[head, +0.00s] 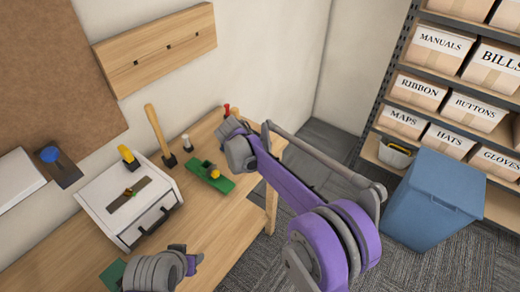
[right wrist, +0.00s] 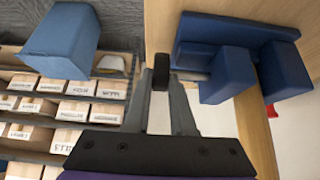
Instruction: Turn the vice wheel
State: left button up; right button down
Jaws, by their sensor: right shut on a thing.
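The blue vice (right wrist: 225,72) is at the bench edge in the right wrist view. A small dark part that looks like the vice wheel (right wrist: 161,66), seen edge-on, stands out to the left of its body, with a grey shaft between them. My right gripper (right wrist: 161,88) is shut on this dark wheel, its two fingers on either side. In the head view my right arm and wrist hide the vice and wheel. My left gripper (head: 188,260) is low at the left over the bench; its fingers do not show clearly.
The wooden bench (head: 225,215) holds a white drawer box (head: 105,205), a wooden-handled hammer (head: 158,130), a green plane-like tool (head: 208,178) and a red-handled item (head: 227,110). A blue bin (head: 430,200) and a shelf of labelled boxes (head: 440,50) stand to the right.

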jog(key=c, duration=0.8)
grip_release()
jog(key=shift+o, duration=0.2)
jog(key=v, duration=1.1)
jog(key=shift+d, duration=0.1)
